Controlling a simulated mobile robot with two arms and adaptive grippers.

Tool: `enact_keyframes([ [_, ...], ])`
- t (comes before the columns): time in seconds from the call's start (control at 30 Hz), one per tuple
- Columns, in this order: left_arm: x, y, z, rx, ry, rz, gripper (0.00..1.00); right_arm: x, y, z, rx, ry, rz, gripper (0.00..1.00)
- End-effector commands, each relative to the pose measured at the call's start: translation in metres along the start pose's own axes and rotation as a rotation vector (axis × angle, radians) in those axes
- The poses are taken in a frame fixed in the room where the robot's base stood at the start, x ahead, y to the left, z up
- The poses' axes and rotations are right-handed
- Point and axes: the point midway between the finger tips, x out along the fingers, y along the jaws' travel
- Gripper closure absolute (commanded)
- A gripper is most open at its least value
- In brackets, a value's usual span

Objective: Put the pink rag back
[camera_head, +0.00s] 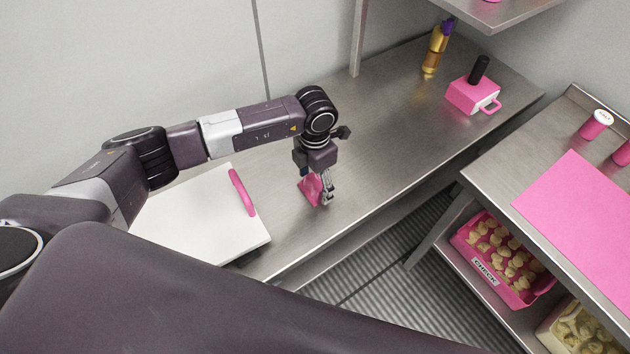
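The pink rag (311,188) is a small crumpled cloth at the middle of the steel counter (375,120), just right of the white board. My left gripper (323,195) points down at it from above. The rag shows between and beside the fingers, close to the counter top. Part of it is hidden by the gripper, and I cannot tell whether the fingers are closed on it. My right gripper is not in view.
A white board (195,215) with a pink handle (242,192) lies left. A pink caddy (472,95) and a golden bottle (435,48) stand at the counter's far end. At right, a second table holds a pink mat (580,215), with a pink crate (500,260) below.

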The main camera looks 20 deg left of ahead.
Motion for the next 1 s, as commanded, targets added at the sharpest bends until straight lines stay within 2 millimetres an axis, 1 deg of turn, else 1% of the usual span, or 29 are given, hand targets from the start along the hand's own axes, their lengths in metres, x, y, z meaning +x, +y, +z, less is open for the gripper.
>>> enact_keyframes([
  [0.17,0.000,0.000,0.000,0.000,0.000,0.000,0.34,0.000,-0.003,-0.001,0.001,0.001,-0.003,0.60],
  [0.3,-0.006,0.000,0.000,0.000,0.000,0.000,0.34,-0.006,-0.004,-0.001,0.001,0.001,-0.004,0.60],
  [0.37,-0.010,0.001,0.001,0.001,-0.004,0.001,0.34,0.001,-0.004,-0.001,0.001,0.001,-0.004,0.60],
  [0.47,-0.028,0.001,0.001,0.002,-0.005,0.003,0.34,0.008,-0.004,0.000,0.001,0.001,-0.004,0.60],
  [0.7,-0.081,0.001,0.001,0.000,-0.005,0.003,0.34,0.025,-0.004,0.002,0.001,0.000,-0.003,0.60],
  [0.8,-0.099,0.001,0.001,0.001,-0.004,0.003,0.34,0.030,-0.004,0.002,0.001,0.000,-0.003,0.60],
  [0.9,-0.112,0.001,0.001,0.000,-0.003,0.002,0.34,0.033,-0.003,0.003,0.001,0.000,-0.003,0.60],
  [1.0,-0.120,0.000,0.000,0.000,-0.001,0.000,0.34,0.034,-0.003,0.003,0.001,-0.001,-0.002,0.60],
])
